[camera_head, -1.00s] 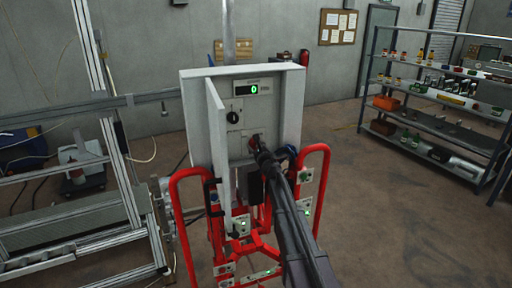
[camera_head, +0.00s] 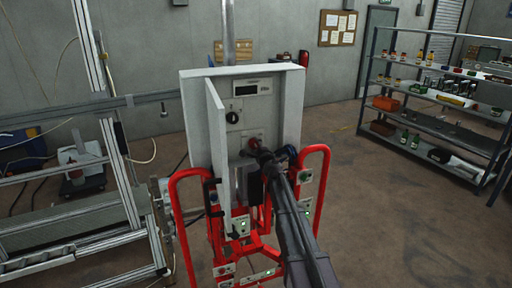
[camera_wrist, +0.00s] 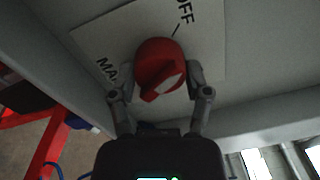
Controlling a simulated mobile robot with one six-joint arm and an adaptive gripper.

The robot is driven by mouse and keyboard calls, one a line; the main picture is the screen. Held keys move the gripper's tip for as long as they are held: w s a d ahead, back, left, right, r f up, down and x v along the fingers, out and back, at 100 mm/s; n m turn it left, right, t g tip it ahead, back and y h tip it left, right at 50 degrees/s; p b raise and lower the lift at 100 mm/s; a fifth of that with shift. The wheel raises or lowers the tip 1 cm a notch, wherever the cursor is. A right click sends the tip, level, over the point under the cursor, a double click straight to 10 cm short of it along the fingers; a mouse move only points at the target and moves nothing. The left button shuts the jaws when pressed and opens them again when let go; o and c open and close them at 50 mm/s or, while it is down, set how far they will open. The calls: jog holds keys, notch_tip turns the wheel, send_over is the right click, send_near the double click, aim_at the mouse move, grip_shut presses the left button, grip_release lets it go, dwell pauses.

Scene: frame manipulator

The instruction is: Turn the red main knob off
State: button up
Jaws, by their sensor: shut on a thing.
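The red main knob (camera_wrist: 158,65) sits on a pale label plate (camera_wrist: 207,55) in the wrist view. "OFF" is printed at its upper right and a partly hidden word starting "MA" at its left. My gripper (camera_wrist: 157,90) has one finger on each side of the knob and is shut on it. In the head view a bit of the red knob (camera_head: 255,143) shows inside the open white cabinet (camera_head: 293,105), with my gripper (camera_head: 261,154) in front of it. The cabinet's display (camera_head: 252,88) is dark.
The cabinet's open door (camera_head: 216,145) stands close to the left of my gripper. A red tubular frame (camera_head: 321,160) supports the cabinet. Shelves (camera_head: 440,98) stand at the right, with clear floor before them.

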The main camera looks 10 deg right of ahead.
jog(key=shift+n, duration=1.7)
jog(key=o, duration=1.2)
jog(key=shift+w+d, duration=0.1)
jog(key=shift+m, duration=0.4)
